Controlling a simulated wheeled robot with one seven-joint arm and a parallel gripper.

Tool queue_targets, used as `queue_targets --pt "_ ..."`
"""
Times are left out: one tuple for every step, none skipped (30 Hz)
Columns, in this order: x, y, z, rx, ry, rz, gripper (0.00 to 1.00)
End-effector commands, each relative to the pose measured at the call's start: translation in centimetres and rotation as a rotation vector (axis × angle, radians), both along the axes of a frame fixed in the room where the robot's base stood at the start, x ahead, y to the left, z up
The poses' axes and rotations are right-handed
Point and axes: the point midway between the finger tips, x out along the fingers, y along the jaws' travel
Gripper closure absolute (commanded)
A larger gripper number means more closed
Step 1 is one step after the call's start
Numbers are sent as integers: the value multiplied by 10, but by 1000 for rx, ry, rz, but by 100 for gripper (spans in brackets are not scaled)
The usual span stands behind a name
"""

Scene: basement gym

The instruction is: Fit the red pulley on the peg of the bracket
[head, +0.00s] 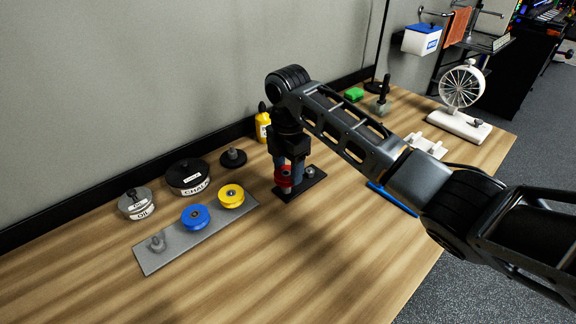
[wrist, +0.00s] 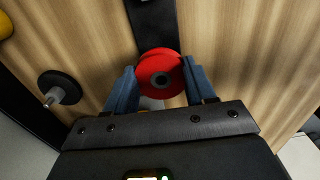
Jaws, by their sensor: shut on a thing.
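The red pulley (head: 284,177) is between the blue fingers of my gripper (head: 287,168), which is shut on it. In the wrist view the red pulley (wrist: 160,66) sits between the fingertips (wrist: 161,78), its dark centre hole facing the camera. It is at the left part of a dark plate (head: 305,188) lying on the table; I cannot tell whether it touches the plate. A short grey post (head: 310,171) stands on that plate.
A chalk tin (head: 188,178), an oil tin (head: 136,204), a black disc with a stem (head: 233,157) and a yellow bottle (head: 262,126) stand along the wall. A white wheel stand (head: 460,115) is at the far right. The front table is clear.

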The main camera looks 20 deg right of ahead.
Motion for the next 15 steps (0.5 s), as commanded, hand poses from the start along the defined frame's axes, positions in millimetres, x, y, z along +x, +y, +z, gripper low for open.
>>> queue_targets --pt "0 0 -2 0 0 0 76" --pt "0 0 -2 0 0 0 76" --pt "0 0 -3 0 0 0 76" --pt "0 0 -4 0 0 0 76" --pt "0 0 -5 0 0 0 76" --pt "0 0 -5 0 0 0 76" --pt "0 0 -6 0 0 0 76" --pt "0 0 -7 0 0 0 76" --pt "0 0 -8 0 0 0 76" --pt "0 0 -8 0 0 0 76" --pt "0 0 -9 0 0 0 76" --pt "0 0 -10 0 0 0 76" --pt "0 0 -10 0 0 0 76" --pt "0 0 -11 0 0 0 76" --pt "0 0 -12 0 0 0 76"
